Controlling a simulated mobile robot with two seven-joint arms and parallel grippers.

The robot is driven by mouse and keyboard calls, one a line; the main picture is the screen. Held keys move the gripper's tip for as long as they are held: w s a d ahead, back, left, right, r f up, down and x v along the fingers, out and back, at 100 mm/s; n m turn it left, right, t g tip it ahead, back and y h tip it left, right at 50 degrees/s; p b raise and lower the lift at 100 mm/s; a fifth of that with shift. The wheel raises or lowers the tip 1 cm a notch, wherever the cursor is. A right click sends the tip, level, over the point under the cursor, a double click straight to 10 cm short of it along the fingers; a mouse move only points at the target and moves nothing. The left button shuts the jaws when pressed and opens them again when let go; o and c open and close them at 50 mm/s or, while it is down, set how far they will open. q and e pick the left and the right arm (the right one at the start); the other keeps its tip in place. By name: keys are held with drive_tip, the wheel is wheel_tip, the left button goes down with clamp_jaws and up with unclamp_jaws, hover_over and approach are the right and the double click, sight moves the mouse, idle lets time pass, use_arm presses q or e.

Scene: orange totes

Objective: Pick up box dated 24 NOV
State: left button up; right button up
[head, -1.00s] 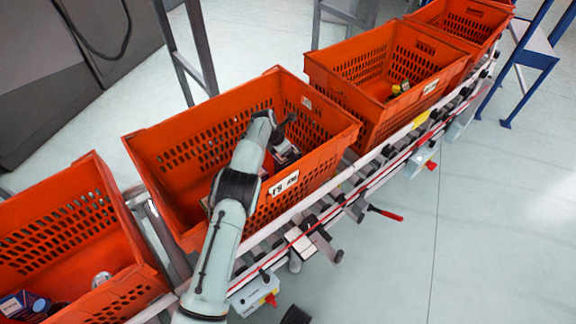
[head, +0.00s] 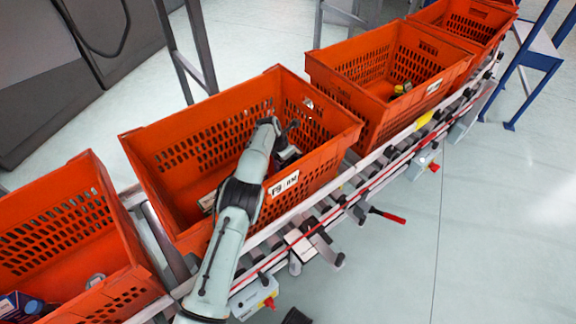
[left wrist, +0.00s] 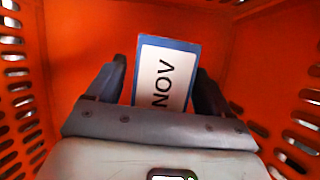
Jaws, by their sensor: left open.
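In the left wrist view, a box (left wrist: 163,75) with a blue edge and a white face reading "NOV" lies inside an orange tote. The day number is hidden behind my gripper's body. My left gripper (left wrist: 160,85) is open, with one dark finger on each side of the box; I cannot tell whether they touch it. In the head view, my left gripper (head: 290,143) is down inside the middle orange tote (head: 160,225). The box is not clear there.
Another small item (head: 207,202) shows in the middle tote, left of my arm. A left tote (head: 70,170) holds items, and a right tote (head: 345,68) holds small yellow and dark items. The totes stand along a roller conveyor (head: 330,215).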

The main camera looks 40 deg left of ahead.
use_arm(q)
drive_tip(key=shift+f, duration=0.15)
idle(0.5)
drive_tip(key=c, duration=1.3)
drive_tip(key=shift+o, duration=0.2)
